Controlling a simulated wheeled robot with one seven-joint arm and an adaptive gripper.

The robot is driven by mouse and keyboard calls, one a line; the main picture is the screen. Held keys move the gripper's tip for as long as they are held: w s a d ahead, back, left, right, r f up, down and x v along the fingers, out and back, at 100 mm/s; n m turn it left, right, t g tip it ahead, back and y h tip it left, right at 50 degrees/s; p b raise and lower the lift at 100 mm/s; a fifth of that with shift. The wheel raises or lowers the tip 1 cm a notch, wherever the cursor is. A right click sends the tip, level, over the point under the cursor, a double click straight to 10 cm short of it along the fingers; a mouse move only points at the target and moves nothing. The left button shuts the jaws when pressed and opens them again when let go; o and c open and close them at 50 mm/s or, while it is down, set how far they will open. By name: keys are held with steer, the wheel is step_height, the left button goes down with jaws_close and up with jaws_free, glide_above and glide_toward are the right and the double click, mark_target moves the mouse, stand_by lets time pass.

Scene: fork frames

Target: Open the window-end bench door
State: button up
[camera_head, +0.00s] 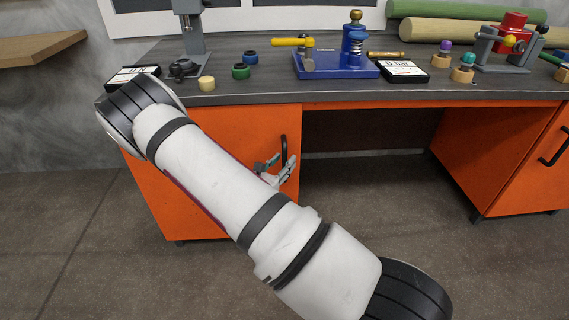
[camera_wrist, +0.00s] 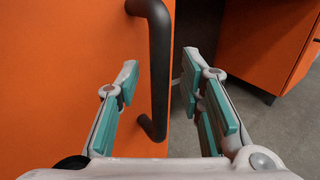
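The orange bench door (camera_head: 222,130) on the left is shut, as far as I can see; it also fills the left of the wrist view (camera_wrist: 60,70). Its upright black bar handle (camera_head: 285,150) is near the door's right edge. My gripper (camera_head: 272,170) is at the handle, and my arm covers much of the door. In the wrist view my gripper (camera_wrist: 160,75) is open, with teal-padded fingers on either side of the black handle (camera_wrist: 159,75). Neither finger visibly presses on it. I cannot tell which door is at the window end.
A second orange cabinet (camera_head: 517,150) with a black handle (camera_head: 556,147) stands at the right. Between the cabinets is an open knee space. The dark benchtop (camera_head: 270,90) above holds a blue press (camera_head: 335,65), a hammer and other small items. The floor (camera_head: 400,235) in front is clear.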

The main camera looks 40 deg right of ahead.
steer(key=shift+x, duration=0.75)
steer(key=shift+c, duration=0.6)
jaws_close()
